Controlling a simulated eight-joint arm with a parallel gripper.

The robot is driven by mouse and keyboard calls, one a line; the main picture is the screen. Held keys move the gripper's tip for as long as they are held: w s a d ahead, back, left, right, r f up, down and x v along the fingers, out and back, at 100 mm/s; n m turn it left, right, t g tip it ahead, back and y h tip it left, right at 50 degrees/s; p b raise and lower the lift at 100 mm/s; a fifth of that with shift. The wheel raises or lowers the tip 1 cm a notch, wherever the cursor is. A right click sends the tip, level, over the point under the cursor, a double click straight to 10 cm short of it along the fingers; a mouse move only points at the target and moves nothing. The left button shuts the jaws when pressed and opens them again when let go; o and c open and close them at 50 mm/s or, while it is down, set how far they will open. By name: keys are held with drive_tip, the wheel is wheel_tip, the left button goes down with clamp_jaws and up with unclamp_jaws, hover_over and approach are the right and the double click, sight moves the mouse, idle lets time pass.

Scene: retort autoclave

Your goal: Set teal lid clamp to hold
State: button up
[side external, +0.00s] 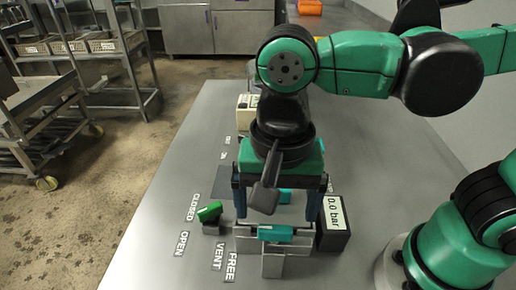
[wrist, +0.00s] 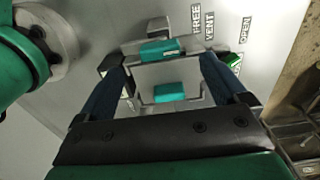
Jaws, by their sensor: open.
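Two teal grips on metal brackets show below my gripper. The near teal grip (side external: 276,233) stands over a metal block by the FREE and VENT labels (side external: 225,262); it also shows in the wrist view (wrist: 160,50). The far teal grip (side external: 285,196) is partly hidden behind my gripper and shows whole in the wrist view (wrist: 169,92). Which one is the lid clamp I cannot tell; no HOLD label is readable. My gripper (side external: 277,217) is open, pointing down, its fingers on either side of the teal grips. Contact cannot be made out.
A green handle (side external: 210,212) stands left of my gripper by the CLOSED and OPEN labels. A dark gauge box (side external: 335,222) reading 0.0 bar sits close to the right finger. A cream box (side external: 246,110) stands farther back. The left side of the grey table (side external: 165,190) is clear.

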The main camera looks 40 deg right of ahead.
sight(275, 228)
drive_tip(key=shift+f, duration=2.3)
drive_tip(key=c, duration=1.3)
